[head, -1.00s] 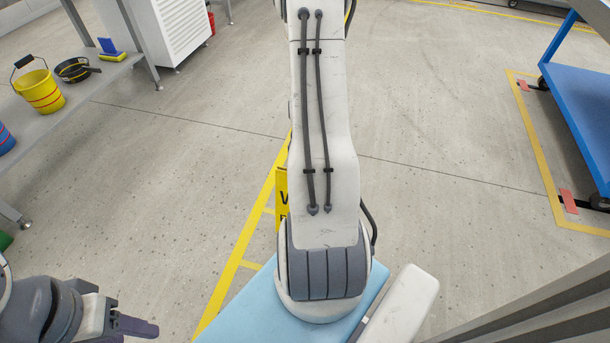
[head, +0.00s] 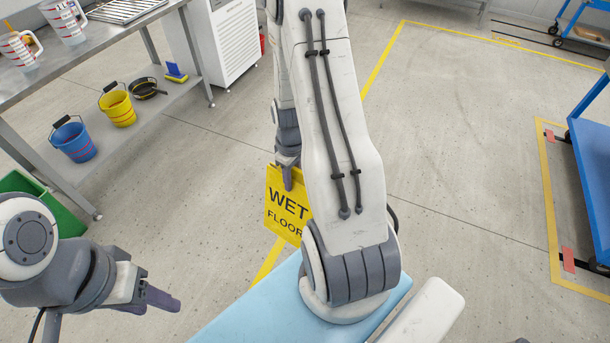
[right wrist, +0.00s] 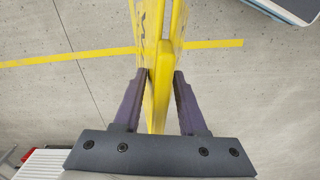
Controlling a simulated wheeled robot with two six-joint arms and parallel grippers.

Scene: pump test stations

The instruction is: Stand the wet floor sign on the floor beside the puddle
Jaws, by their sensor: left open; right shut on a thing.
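The yellow wet floor sign (head: 284,207) hangs from my right gripper (head: 286,172) in the head view, its text facing me and its right part hidden behind my right arm. In the right wrist view the sign (right wrist: 163,70) runs between the two fingers of my right gripper (right wrist: 158,100), which is shut on its top edge. The sign looks folded, with its panels close together. My left gripper (head: 160,298) is open and empty at the lower left. I see no puddle in these views.
A steel bench (head: 150,105) with a blue bucket (head: 73,140), a yellow bucket (head: 117,108) and a pan stands at the left. A blue cart (head: 590,150) stands at the right. The middle floor is open, with yellow lines.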

